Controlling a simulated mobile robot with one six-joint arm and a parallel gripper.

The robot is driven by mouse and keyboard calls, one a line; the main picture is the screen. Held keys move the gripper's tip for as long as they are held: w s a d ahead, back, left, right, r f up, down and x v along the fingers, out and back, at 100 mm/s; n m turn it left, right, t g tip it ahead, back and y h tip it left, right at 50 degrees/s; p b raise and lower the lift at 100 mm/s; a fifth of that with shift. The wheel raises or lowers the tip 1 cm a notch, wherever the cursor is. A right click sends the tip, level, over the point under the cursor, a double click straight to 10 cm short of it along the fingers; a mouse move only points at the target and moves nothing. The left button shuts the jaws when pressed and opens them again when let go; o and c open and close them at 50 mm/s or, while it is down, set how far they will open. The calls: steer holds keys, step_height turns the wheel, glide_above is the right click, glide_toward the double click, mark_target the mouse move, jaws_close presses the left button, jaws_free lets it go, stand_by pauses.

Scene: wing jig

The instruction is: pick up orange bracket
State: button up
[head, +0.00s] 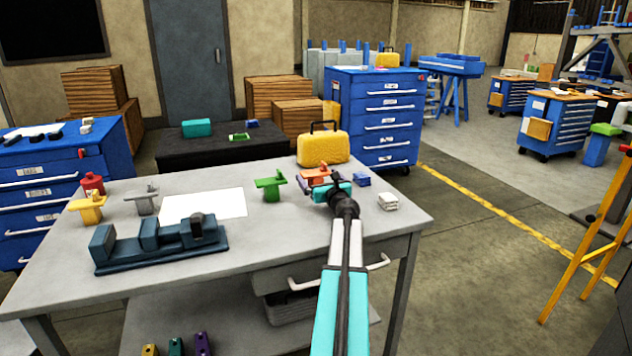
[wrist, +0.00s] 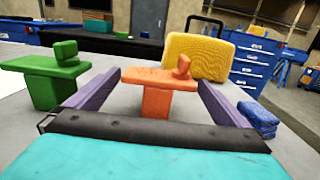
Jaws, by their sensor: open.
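The orange bracket (wrist: 157,79) stands upright on the grey table, with a flat top, a small raised block on it and a stem below. In the head view the orange bracket (head: 314,176) is partly hidden by my gripper (head: 312,187). In the wrist view my gripper (wrist: 160,85) is open, with one purple finger on each side of the bracket. The bracket appears between the fingers, with gaps showing on both sides. I cannot tell how deep between the fingers it sits.
A green bracket (wrist: 45,80) stands close to the left finger. A blue block (wrist: 256,119) lies by the right finger. A yellow case (head: 323,148) stands behind. White blocks (head: 388,201) lie to the right. A dark blue fixture (head: 160,250), yellow bracket (head: 88,207) and grey bracket (head: 146,202) are farther left.

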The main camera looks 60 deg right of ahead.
mark_target(316, 172)
steer(key=shift+x, duration=1.3)
steer(key=c, duration=1.2)
steer(key=shift+r, duration=0.2)
steer(key=shift+r+p, duration=0.55)
steer(key=shift+r, duration=1.05)
steer(key=s+a, duration=0.2)
steer(key=a, duration=0.2)
steer(key=s+a+r, duration=0.1)
steer(key=s+a, duration=0.2)
steer(key=a, duration=0.2)
steer(key=s+a+p, duration=0.1)
steer(key=s+a, duration=0.1)
steer(key=a, duration=0.3)
steer(key=shift+s+a+r, duration=0.1)
steer(key=shift+s+r, duration=0.05)
steer(key=shift+r, duration=0.05)
